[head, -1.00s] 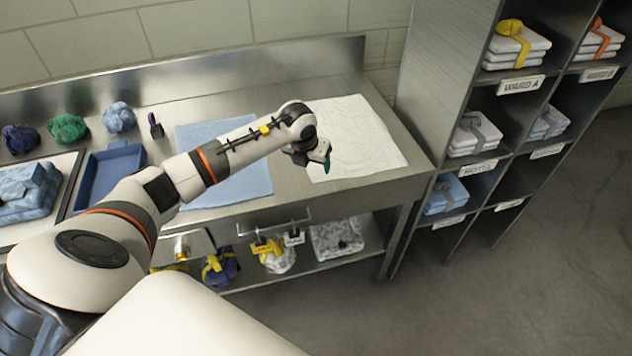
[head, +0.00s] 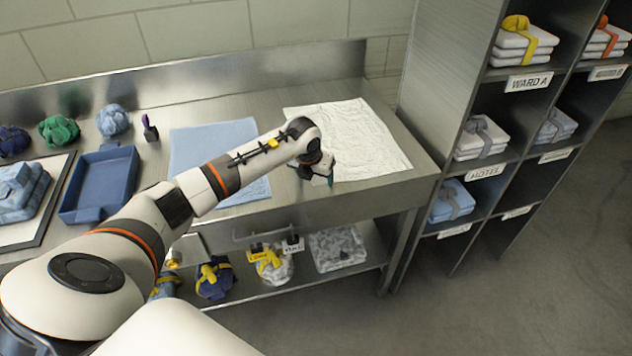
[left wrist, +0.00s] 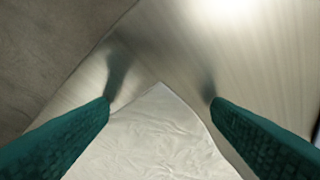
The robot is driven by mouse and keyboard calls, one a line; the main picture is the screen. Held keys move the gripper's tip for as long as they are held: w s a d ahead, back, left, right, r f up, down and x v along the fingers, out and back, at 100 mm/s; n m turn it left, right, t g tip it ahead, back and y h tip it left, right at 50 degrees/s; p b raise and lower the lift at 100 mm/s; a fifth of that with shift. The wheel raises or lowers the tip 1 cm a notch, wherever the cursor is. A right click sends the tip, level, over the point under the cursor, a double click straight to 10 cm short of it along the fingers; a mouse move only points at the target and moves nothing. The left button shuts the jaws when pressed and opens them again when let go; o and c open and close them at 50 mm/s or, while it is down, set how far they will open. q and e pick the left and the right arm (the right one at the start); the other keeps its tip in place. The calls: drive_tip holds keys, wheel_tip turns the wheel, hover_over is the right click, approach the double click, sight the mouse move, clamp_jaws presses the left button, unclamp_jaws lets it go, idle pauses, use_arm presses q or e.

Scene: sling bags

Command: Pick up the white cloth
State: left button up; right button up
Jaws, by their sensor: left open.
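The white cloth (head: 352,137) lies spread flat and slightly wrinkled on the right end of the steel counter in the head view. My left gripper (head: 322,180) is over the counter at the cloth's near left edge, pointing down. I cannot tell the exact height of the fingertips above the cloth. My right gripper is not in view.
A blue cloth (head: 205,150) lies flat left of the white one. A blue tray (head: 100,185), a folded blue stack (head: 20,190) and several cloth bundles are farther left. A shelf unit (head: 440,80) with folded cloths stands close at the counter's right end.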

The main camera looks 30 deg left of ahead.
use_arm(q)
drive_tip(key=shift+f, duration=0.1)
drive_tip(key=shift+c, duration=0.2)
clamp_jaws()
idle(0.5)
wheel_tip(320, 180, up, 12)
drive_tip(key=p, duration=0.7)
